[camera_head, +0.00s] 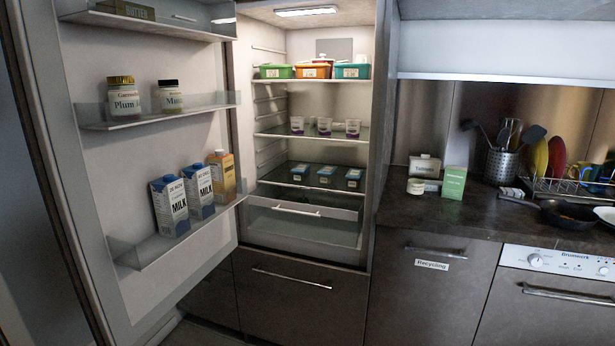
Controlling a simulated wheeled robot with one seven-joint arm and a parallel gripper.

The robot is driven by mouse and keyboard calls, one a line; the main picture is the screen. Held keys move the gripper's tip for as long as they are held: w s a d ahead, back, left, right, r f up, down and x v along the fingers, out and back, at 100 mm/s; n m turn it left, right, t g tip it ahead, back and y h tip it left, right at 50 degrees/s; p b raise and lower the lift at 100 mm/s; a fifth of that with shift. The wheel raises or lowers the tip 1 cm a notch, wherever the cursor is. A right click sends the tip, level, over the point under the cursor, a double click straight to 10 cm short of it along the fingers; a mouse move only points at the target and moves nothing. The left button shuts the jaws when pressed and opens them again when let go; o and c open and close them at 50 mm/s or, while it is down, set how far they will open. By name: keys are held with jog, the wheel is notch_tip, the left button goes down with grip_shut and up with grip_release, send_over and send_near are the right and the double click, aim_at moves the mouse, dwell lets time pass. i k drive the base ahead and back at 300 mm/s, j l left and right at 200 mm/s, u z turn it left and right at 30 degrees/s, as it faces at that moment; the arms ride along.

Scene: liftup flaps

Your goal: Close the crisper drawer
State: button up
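The crisper drawer (300,222) is at the bottom of the open fridge (381,120). It has a clear front and a pale horizontal bar handle (296,210). Its front panel seems to stand forward of the shelf above, but how far it is pulled out is hard to tell. The fridge door (90,200) is swung wide open to the left, clear of the drawer's front. My gripper is not in view, and nothing touches the drawer.
Door shelves hold milk cartons (170,205) and jars (122,95). Fridge shelves hold colored tubs (352,71) and small cups (325,126). A counter (430,213) with a utensil holder (502,164), dish rack and pan (570,213) stands right. Space before the fridge looks free.

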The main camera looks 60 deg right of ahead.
aim_at(293, 208)
jog(key=l+z, duration=0.2)
jog(key=l, duration=0.45)
jog(key=l+z, duration=0.25)
jog(key=i+l+z, duration=0.25)
jog(key=k, duration=0.1)
